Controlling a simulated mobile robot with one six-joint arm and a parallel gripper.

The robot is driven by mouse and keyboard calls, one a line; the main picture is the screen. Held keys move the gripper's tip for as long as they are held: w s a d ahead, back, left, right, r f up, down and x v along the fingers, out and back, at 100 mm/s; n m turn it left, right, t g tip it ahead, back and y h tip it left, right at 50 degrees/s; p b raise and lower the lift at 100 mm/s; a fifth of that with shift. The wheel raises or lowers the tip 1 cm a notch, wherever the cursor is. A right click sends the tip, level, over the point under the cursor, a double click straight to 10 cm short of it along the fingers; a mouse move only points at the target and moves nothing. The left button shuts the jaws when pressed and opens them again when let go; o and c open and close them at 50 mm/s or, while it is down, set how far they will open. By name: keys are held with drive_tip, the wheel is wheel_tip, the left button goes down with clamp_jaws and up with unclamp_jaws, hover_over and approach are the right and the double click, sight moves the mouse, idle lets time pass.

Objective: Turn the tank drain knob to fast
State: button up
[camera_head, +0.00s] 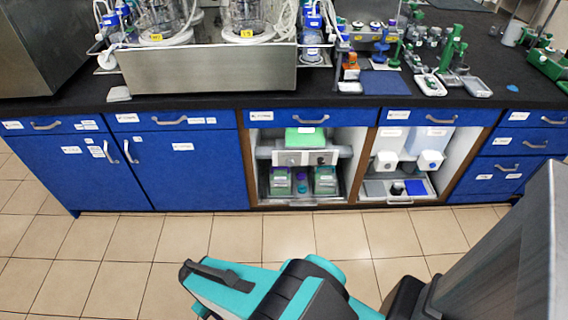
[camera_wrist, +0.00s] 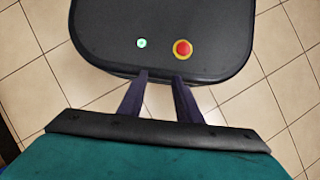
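No knob is marked clearly enough to name as the tank drain knob. In the head view, a pale panel (camera_head: 305,157) with small dark knobs sits in the left open bay of the blue cabinet. In the right open bay, two white tanks (camera_head: 437,140) have white knob-like fronts (camera_head: 430,160) near their lower part. Their labels are too small to read. My gripper (camera_wrist: 160,78) shows in the wrist view with its two dark fingers apart and nothing between them. It is over my own base, well away from the cabinet.
The black bench top (camera_head: 215,104) carries a steel tray (camera_head: 208,70) with two glass vessels, and tools to the right. Blue doors (camera_head: 200,170) and drawers flank the open bays. A tray (camera_head: 402,198) lies under the tanks. Tiled floor (camera_head: 235,235) before the cabinet is clear.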

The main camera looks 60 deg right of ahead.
drive_tip(key=shift+w, duration=0.5)
